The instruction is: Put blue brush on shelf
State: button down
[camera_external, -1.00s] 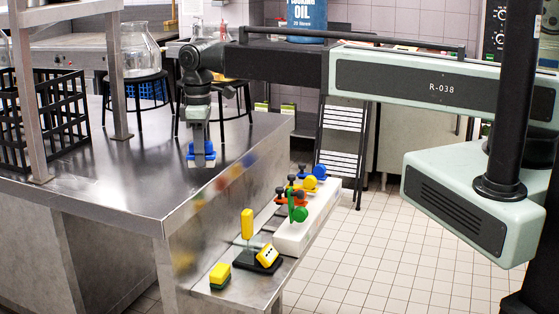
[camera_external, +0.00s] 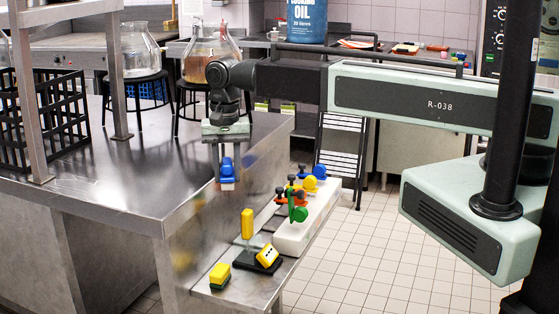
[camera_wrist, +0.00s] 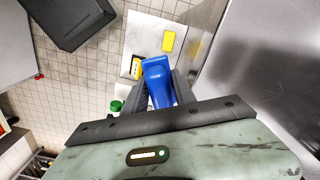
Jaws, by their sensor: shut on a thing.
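The blue brush (camera_external: 228,171) is held between the fingers of my gripper (camera_external: 227,172), pointing down beside the counter's right edge. The wrist view shows the blue brush (camera_wrist: 158,78) between two dark fingers (camera_wrist: 165,92). A low metal shelf (camera_external: 205,292) runs along the counter's right side, below the brush. On it are a yellow and green sponge (camera_external: 220,276), a black holder (camera_external: 257,261) with a yellow upright handle (camera_external: 247,224), and a white block (camera_external: 318,217) with coloured valves. The brush is in the air, apart from the shelf.
The steel counter (camera_external: 120,195) is broad and mostly bare, with a black crate (camera_external: 45,120) at its left. The upright yellow handle and the green valve (camera_external: 299,214) stand up from the shelf. The tiled floor (camera_external: 350,260) is open to the right.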

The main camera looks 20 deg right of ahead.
jog(key=s+d+f+m+b, duration=0.1)
jog(key=s+f+m+b, duration=0.2)
jog(key=f+b, duration=0.25)
jog(key=s+d+f+m+b, duration=0.2)
jog(key=f+m+b, duration=0.15)
jog(key=f, duration=0.25)
jog(key=b, duration=0.8)
send_near(251, 290)
notch_tip(251, 290, down, 6)
jog(key=b, duration=0.8)
jog(key=shift+f+b, duration=0.2)
jog(key=shift+b, duration=0.1)
jog(key=c, duration=1)
grip_release()
jog(key=shift+r, duration=0.15)
notch_tip(251, 290, up, 12)
jog(key=p, duration=1.2)
jog(key=shift+r+p, duration=0.2)
jog(key=shift+p, duration=0.1)
jog(key=shift+f, duration=0.1)
